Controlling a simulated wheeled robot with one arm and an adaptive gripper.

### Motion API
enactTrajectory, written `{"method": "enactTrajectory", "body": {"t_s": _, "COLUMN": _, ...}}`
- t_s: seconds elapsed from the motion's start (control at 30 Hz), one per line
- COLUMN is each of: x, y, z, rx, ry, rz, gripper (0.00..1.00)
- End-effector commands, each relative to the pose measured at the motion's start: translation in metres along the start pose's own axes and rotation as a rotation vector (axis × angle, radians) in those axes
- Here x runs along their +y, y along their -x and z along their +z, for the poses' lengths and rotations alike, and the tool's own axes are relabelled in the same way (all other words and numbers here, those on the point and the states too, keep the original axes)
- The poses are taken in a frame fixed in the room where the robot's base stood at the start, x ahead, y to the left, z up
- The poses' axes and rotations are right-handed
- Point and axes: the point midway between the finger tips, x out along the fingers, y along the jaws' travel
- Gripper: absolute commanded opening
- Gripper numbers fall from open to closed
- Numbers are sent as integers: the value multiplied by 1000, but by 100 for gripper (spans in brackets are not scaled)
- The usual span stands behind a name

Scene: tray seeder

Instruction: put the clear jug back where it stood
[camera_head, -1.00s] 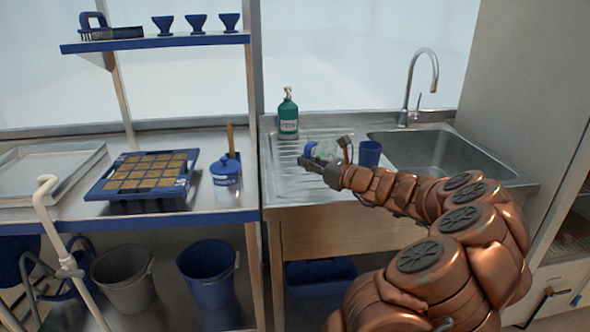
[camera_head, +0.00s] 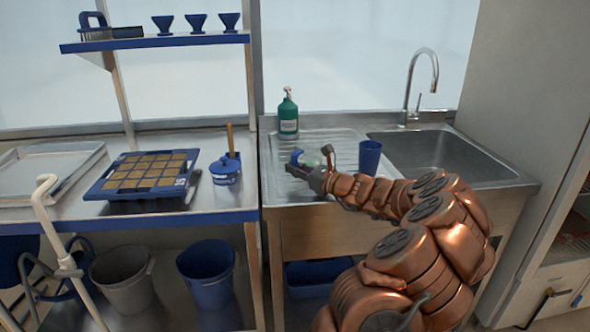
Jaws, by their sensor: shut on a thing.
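The clear jug (camera_head: 312,159), see-through with a blue part on its left side, shows small over the ribbed drainboard (camera_head: 332,137) left of the sink basin. My gripper (camera_head: 302,168) is shut on it. The gripper and wrist cover much of the jug's lower part. I cannot tell whether its base touches the drainboard or is a little above it.
A blue cup (camera_head: 369,156) stands close to the right of the jug, behind my arm. A green pump bottle (camera_head: 288,115) stands at the back left of the drainboard. The basin (camera_head: 440,155) and tap (camera_head: 420,85) are right.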

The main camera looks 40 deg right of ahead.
Motion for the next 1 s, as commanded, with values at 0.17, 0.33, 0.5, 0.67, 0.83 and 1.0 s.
{"method": "enactTrajectory", "body": {"t_s": 0.17, "x": 0, "y": 0, "z": 0, "rx": -1, "ry": 1, "rz": 0, "gripper": 0}}
{"method": "enactTrajectory", "body": {"t_s": 0.33, "x": 0, "y": 0, "z": -2, "rx": 0, "ry": 1, "rz": 0, "gripper": 19}}
{"method": "enactTrajectory", "body": {"t_s": 0.5, "x": 0, "y": 0, "z": -2, "rx": 1, "ry": 1, "rz": 0, "gripper": 34}}
{"method": "enactTrajectory", "body": {"t_s": 0.67, "x": 0, "y": 0, "z": -2, "rx": 1, "ry": 1, "rz": 0, "gripper": 34}}
{"method": "enactTrajectory", "body": {"t_s": 0.83, "x": 0, "y": 0, "z": 0, "rx": 0, "ry": 1, "rz": -1, "gripper": 34}}
{"method": "enactTrajectory", "body": {"t_s": 1.0, "x": -2, "y": 16, "z": 1, "rx": -1, "ry": 0, "rz": -3, "gripper": 34}}
